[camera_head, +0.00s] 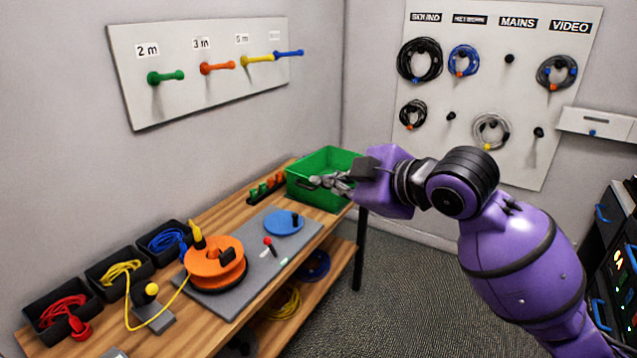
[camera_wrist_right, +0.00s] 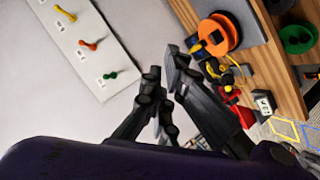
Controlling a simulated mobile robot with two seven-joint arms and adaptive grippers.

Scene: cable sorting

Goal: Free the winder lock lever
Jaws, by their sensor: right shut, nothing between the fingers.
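The winder has an orange reel (camera_head: 215,270) on a grey base plate (camera_head: 262,262) on the wooden bench. A small lever with a red knob (camera_head: 268,242) stands on the plate, between the orange reel and a blue disc (camera_head: 284,222) with a black handle. The orange reel also shows in the right wrist view (camera_wrist_right: 219,34). A yellow cable runs from the reel to a yellow-knobbed stand (camera_head: 152,290). My right gripper (camera_head: 316,182) is shut and empty, in front of the green crate and apart from the lever. My left gripper is out of view.
The green crate (camera_head: 325,198) stands at the bench's far end. Black bins with red (camera_head: 62,312), yellow (camera_head: 120,270) and blue (camera_head: 170,240) cables line the bench's wall side. Pegs and coiled cables hang on wall boards. Carpet to the bench's right is clear.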

